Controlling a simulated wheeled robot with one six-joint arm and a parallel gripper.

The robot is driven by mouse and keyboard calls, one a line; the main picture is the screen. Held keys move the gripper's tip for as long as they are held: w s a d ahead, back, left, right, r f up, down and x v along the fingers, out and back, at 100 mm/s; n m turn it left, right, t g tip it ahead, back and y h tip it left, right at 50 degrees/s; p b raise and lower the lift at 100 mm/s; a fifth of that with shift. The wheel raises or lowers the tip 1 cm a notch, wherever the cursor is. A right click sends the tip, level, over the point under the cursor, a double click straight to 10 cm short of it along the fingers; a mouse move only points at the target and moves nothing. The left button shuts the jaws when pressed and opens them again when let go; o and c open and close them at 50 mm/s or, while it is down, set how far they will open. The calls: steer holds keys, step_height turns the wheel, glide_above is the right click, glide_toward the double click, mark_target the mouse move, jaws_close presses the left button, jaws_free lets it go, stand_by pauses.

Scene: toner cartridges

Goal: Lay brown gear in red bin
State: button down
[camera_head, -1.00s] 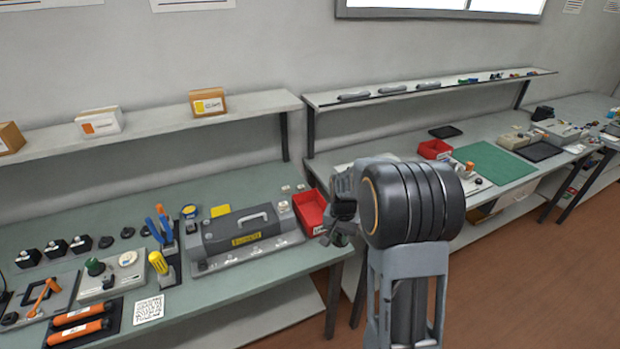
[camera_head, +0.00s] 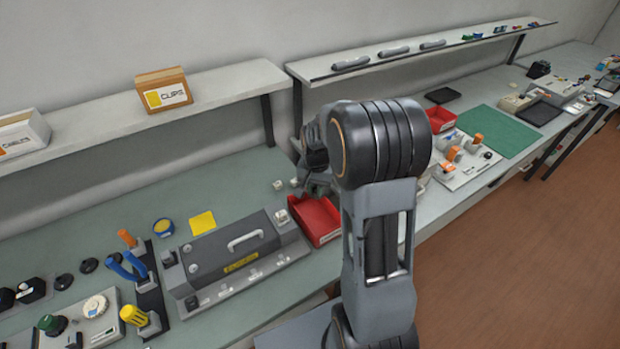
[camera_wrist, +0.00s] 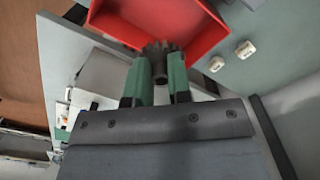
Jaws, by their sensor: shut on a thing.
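The gear (camera_wrist: 160,62), dark grey-brown with teeth, is held between the green fingertips of my gripper (camera_wrist: 160,82) in the wrist view. The red bin (camera_wrist: 150,22) lies just beyond the fingertips there, and the gear overlaps its near wall in the picture. The gap between gear and bin is hard to judge. The gear cannot be made out in the head view.
A grey machine with a handle (camera_head: 235,255) stands left of the bin. Two small pale blocks (camera_wrist: 233,55) lie beside the bin. A shelf (camera_head: 220,85) runs above the bench. A second red bin (camera_head: 440,118) stands on the far bench.

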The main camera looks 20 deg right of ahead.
step_height(320, 180, down, 7)
steer(key=b, duration=0.5)
stand_by(0.3)
steer(key=c, duration=1)
jaws_free()
steer(key=shift+o, duration=0.2)
step_height(320, 180, up, 14)
steer(key=shift+f+b, duration=0.1)
steer(key=shift+b, duration=0.3)
steer(key=s+a+n+t, duration=0.2)
steer(key=s+a+n, duration=0.1)
steer(key=s, duration=0.4)
steer(key=s+a+n+t, duration=0.2)
steer(key=s+a+n, duration=0.2)
steer(key=s+a, duration=0.2)
steer(key=s+r, duration=0.1)
steer(key=s, duration=0.1)
steer(key=shift+s+n, duration=0.3)
